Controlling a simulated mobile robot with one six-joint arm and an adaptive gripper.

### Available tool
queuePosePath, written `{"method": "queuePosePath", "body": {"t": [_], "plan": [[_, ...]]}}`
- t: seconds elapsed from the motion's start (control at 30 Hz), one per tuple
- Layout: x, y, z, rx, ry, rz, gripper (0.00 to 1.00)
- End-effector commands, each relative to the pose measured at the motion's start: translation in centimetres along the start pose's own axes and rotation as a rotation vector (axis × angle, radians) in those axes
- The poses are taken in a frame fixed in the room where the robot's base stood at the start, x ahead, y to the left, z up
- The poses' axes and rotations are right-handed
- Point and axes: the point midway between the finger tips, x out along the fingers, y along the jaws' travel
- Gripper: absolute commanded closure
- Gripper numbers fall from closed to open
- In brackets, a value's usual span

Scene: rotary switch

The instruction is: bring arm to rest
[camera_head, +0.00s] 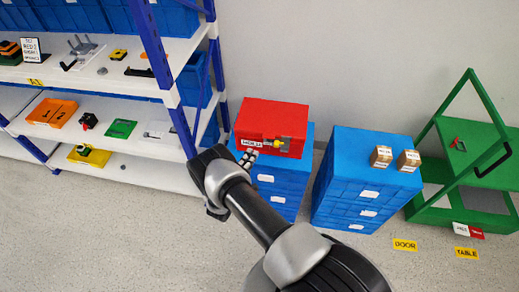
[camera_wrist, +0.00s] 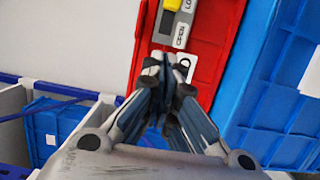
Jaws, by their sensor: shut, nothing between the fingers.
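My gripper (camera_head: 248,157) is shut and empty, with its fingers pointing at the front of the red box (camera_head: 270,117). The box sits on a stack of blue crates. A grey switch with a yellow knob (camera_head: 277,144) is on the box's front, just right of my fingertips in the head view. The yellow part (camera_wrist: 173,4) is cut off by the top edge. I cannot tell whether the fingertips touch the box.
A shelf (camera_head: 125,168) with blue uprights and several parts stands left, close to my arm. Blue crates (camera_head: 362,175) with two small cartons on top stand to the right. A green cart (camera_head: 440,202) is at far right. The grey floor in front is clear.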

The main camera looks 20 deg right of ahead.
Motion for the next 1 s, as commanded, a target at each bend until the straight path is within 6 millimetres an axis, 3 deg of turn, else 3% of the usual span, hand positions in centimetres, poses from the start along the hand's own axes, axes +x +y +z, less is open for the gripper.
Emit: {"method": "queuePosePath", "body": {"t": [0.1,0.3,0.67,0.77,0.87,1.0], "plan": [[-2.5,0.1,0.0,-0.003,0.004,-0.003,1.0],[-4.5,0.0,0.0,-0.001,0.002,-0.002,1.0],[-4.7,0.3,0.0,0.0,-0.009,-0.001,1.0],[-3.9,2.4,-0.1,-0.001,-0.057,-0.004,1.0],[-2.4,6.5,0.1,-0.004,-0.157,-0.02,1.0],[-0.9,13.8,1.8,-0.008,-0.34,-0.084,1.0]]}}
